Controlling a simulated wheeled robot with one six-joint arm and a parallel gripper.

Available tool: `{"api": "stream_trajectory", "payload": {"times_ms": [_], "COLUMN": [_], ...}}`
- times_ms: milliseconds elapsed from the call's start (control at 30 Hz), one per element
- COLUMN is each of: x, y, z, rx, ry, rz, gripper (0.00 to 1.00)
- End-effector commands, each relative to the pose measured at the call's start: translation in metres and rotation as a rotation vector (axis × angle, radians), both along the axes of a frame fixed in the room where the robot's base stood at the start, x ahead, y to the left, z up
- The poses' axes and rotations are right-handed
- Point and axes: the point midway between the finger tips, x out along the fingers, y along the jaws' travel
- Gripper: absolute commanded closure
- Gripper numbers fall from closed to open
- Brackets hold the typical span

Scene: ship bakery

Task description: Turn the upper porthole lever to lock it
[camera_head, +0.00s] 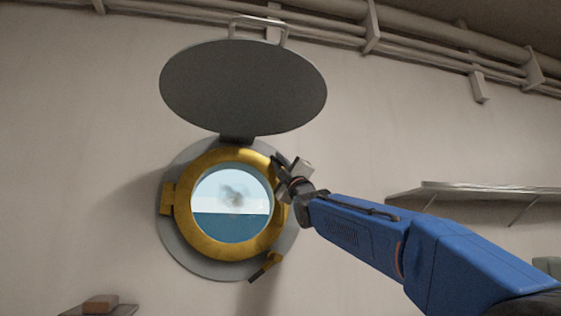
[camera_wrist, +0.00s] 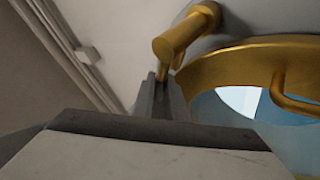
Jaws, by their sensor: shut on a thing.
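The porthole has a brass ring (camera_head: 182,228) on a grey round flange, with sea and sky behind the glass. My gripper (camera_head: 279,166) is at the ring's upper right edge. In the wrist view the upper porthole lever (camera_wrist: 186,33) is a thick brass piece on a grey mount, with a thinner part at its end. My gripper's dark fingers (camera_wrist: 161,98) are shut on that end. In the head view the upper lever is mostly hidden behind my gripper. A lower lever (camera_head: 271,262), brass with a dark tip, sits at the ring's lower right, tilted down to the left.
A grey oval cover (camera_head: 243,85) stands raised above the porthole. A brass bar (camera_wrist: 290,92) shows inside the ring in the wrist view. A shelf (camera_head: 460,190) is on the right wall, and pipes (camera_head: 410,45) run along the top. A brown block (camera_head: 100,304) lies at lower left.

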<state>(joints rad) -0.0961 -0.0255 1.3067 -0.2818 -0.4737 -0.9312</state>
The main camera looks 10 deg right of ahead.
Motion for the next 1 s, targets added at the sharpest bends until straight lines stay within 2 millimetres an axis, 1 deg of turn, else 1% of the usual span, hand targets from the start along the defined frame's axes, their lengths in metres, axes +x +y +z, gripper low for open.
{"api": "stream_trajectory", "payload": {"times_ms": [300,700,733,800,1000], "x": [0.0000,-0.0002,-0.0002,0.0000,0.0007], "y": [0.0022,0.0025,0.0025,0.0024,0.0025], "z": [-0.0032,-0.0034,-0.0034,-0.0033,-0.0041], "rx": [-0.049,-0.053,-0.053,-0.053,-0.053], "ry": [0.000,0.000,0.000,0.000,0.001], "rz": [0.001,0.001,0.001,0.001,0.000], "gripper": [1.00,1.00,0.85,0.69,0.69]}}
